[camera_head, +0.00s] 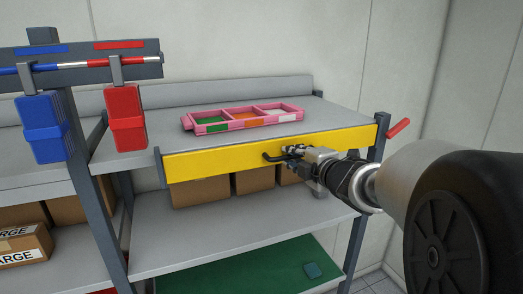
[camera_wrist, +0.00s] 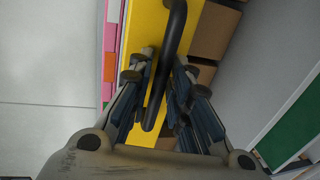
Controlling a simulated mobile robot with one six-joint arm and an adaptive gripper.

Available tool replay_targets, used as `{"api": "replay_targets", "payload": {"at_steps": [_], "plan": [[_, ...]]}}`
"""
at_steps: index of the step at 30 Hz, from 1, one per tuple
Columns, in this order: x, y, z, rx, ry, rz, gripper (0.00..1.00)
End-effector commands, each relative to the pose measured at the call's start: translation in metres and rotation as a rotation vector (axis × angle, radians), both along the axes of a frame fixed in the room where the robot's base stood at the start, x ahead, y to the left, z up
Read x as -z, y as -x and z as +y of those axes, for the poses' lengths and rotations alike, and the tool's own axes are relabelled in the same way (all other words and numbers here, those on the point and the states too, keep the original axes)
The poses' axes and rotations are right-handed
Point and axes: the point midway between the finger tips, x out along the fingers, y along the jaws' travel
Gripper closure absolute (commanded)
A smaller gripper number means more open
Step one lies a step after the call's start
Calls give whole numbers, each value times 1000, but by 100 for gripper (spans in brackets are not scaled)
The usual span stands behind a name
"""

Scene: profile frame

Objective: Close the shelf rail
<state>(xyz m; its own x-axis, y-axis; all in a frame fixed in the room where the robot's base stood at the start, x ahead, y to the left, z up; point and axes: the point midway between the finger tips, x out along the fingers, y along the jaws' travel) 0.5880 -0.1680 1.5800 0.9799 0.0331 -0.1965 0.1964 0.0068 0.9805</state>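The yellow shelf rail (camera_head: 220,158) runs along the front edge of the upper shelf, between two dark posts. It also shows in the wrist view (camera_wrist: 147,30). A black bar handle (camera_head: 272,158) sticks out from its front. In the wrist view the handle (camera_wrist: 177,30) passes between the fingers of my gripper (camera_wrist: 163,68), which are close on both sides of it. My gripper (camera_head: 296,152) appears shut on the handle in the head view. A red lever (camera_head: 398,128) sticks out at the right post. The rail's latching is not visible.
A pink tray (camera_head: 223,129) with coloured compartments lies on the upper shelf (camera_head: 330,118). Cardboard boxes (camera_head: 200,191) sit behind and below the rail. Blue (camera_head: 43,127) and red (camera_head: 126,118) bins hang at left. A green mat (camera_head: 235,270) lies on a lower shelf.

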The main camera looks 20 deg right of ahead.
Motion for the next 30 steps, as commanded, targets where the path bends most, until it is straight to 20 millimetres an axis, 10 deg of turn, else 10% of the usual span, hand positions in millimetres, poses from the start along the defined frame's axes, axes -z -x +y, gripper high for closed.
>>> {"api": "replay_targets", "payload": {"at_steps": [30], "plan": [[1, 2, -2, -1, 0, 0, 100]]}}
